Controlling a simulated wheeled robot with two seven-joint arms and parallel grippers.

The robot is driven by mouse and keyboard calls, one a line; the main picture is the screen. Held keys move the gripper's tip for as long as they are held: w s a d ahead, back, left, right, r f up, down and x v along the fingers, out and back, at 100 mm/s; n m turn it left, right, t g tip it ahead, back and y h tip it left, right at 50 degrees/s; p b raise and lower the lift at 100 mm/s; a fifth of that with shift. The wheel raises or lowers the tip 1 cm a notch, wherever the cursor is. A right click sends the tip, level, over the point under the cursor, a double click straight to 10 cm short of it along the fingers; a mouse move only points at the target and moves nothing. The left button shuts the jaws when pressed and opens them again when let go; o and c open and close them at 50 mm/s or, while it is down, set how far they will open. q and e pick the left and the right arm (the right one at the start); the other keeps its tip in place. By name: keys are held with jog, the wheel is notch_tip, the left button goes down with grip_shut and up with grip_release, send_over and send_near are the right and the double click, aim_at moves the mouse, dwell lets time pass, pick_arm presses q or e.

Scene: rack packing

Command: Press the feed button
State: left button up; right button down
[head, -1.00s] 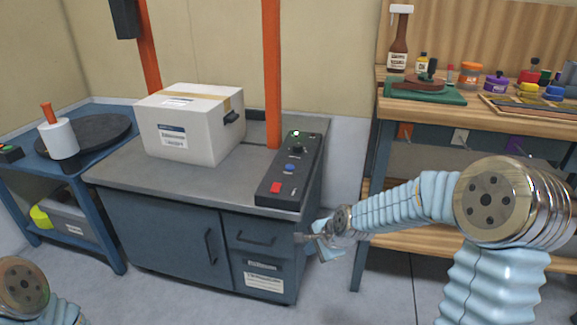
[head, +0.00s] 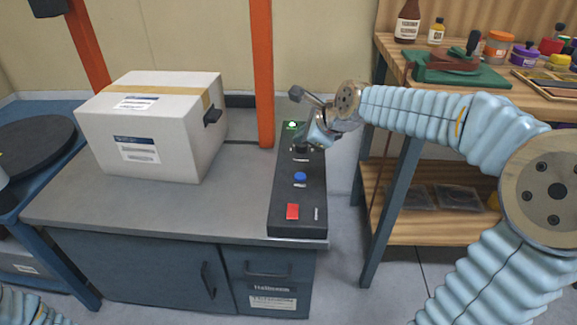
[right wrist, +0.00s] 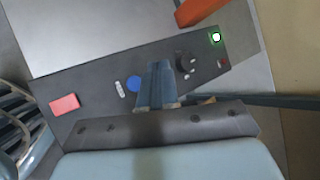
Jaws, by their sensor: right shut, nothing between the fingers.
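The black control panel (head: 283,205) lies along the right edge of the grey cabinet top. It carries a red square button (head: 292,211), a blue round button (head: 300,176), a dark knob mostly behind the gripper, and a lit green light (head: 292,125) at the far end. I cannot read which one is labelled feed. My right gripper (head: 310,142) is shut and empty, pointing down above the panel's far half. In the right wrist view its fingers (right wrist: 157,68) appear between the blue button (right wrist: 133,84) and the knob (right wrist: 185,62). My left gripper is out of view.
A white carton (head: 150,125) sits left of the panel on the cabinet top. An orange post (head: 261,75) rises close behind the panel's far left side. A wooden workbench (head: 470,85) with bottles and jars stands at the right. The cabinet top between carton and panel is clear.

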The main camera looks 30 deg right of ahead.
jog(key=b, duration=0.4)
send_over(302, 178)
notch_tip(302, 178, down, 7)
jog(key=shift+f, duration=0.1)
jog(key=shift+f+b, duration=0.6)
jog(key=shift+f, duration=0.2)
jog(key=shift+f, duration=0.15)
dwell(1.4)
jog(key=shift+f, duration=0.25)
